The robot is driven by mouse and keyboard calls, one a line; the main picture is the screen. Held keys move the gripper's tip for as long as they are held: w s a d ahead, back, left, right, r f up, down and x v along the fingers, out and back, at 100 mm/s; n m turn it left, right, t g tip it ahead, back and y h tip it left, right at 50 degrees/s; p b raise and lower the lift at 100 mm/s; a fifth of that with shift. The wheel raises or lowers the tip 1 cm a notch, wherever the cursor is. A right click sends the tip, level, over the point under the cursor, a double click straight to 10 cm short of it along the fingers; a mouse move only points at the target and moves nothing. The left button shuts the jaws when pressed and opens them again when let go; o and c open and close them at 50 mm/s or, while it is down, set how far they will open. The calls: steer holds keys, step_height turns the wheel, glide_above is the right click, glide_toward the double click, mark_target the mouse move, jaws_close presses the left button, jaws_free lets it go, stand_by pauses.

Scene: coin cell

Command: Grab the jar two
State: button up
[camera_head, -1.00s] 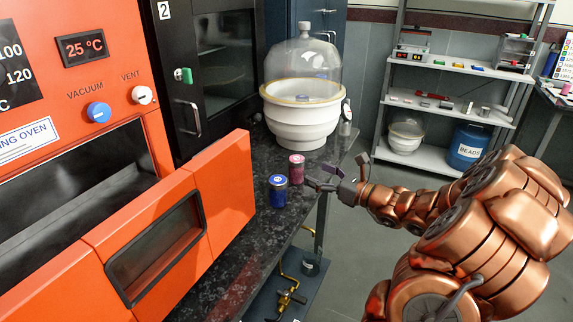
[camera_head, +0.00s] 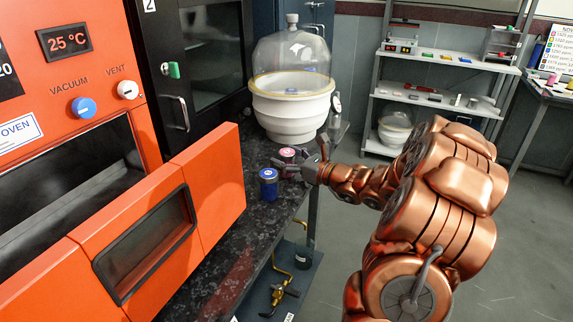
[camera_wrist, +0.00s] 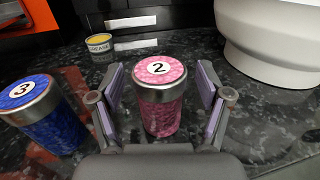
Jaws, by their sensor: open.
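Jar two (camera_wrist: 159,107) is a pink jar with a silver rim and a lid marked "2". In the wrist view it stands upright on the dark counter between the two fingers of my gripper (camera_wrist: 161,105). My gripper is open, with a visible gap on each side of the jar. In the head view the jar (camera_head: 287,155) is partly hidden by my gripper (camera_head: 298,166), which reaches in from the right. A blue jar marked "3" (camera_wrist: 43,118) stands just left of my gripper; it also shows in the head view (camera_head: 268,186).
A white desiccator with a clear dome (camera_head: 292,102) stands behind the jars. A small grease tin (camera_wrist: 100,46) is behind, to the left. The orange oven's open door (camera_head: 205,190) borders the counter (camera_head: 228,235) at left. The counter's right edge is close.

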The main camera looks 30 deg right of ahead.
steer(key=c, duration=1.4)
steer(key=shift+o, duration=0.2)
steer(key=shift+r, duration=0.1)
